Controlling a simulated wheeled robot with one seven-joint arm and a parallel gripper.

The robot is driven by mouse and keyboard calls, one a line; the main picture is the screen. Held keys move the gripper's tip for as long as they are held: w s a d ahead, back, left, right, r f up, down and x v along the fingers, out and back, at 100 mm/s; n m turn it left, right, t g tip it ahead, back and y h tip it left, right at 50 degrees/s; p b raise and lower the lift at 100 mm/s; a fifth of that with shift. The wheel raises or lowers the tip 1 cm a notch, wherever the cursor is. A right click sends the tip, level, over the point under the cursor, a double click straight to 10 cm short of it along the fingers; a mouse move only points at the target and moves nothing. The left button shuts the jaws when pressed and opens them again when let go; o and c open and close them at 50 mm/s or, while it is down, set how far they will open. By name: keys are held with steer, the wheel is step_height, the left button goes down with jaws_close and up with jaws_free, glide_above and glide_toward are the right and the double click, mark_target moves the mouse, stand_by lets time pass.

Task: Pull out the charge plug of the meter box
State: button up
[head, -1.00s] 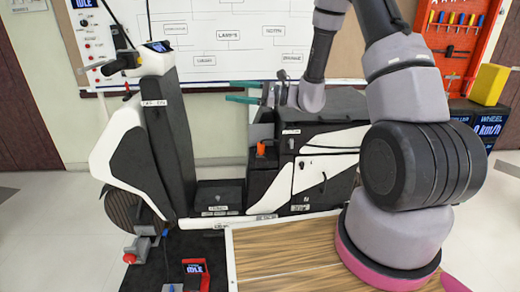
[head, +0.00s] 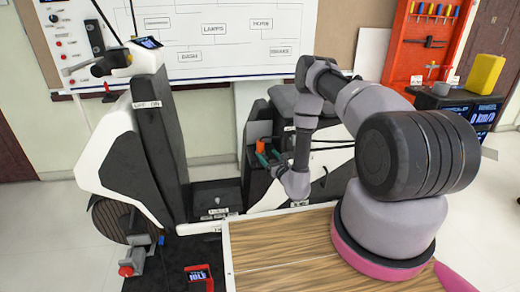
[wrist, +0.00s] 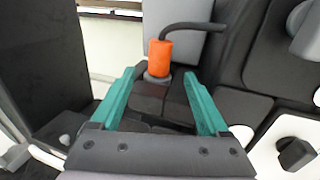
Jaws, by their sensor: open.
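The charge plug is an orange cylinder (wrist: 159,58) with a dark cable, seated upright in a grey ring on a dark box (wrist: 163,97) in the wrist view. In the head view the orange plug (head: 264,128) shows near the middle, partly hidden by my gripper. My gripper (wrist: 158,80) has two teal fingers, spread open with nothing between them. The plug is ahead of the fingers, between their lines in the wrist view. In the head view my gripper (head: 268,152) is low beside the plug. I cannot tell whether a finger touches it.
A white and black scooter body (head: 130,125) stands at the left. A wooden board (head: 290,245) lies in front. A red tool panel (head: 430,40) and yellow block (head: 484,74) are at the right. A whiteboard (head: 220,35) is behind.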

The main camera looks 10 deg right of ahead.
mark_target(262, 150)
steer(key=x, duration=0.8)
steer(key=shift+f, duration=0.1)
jaws_close()
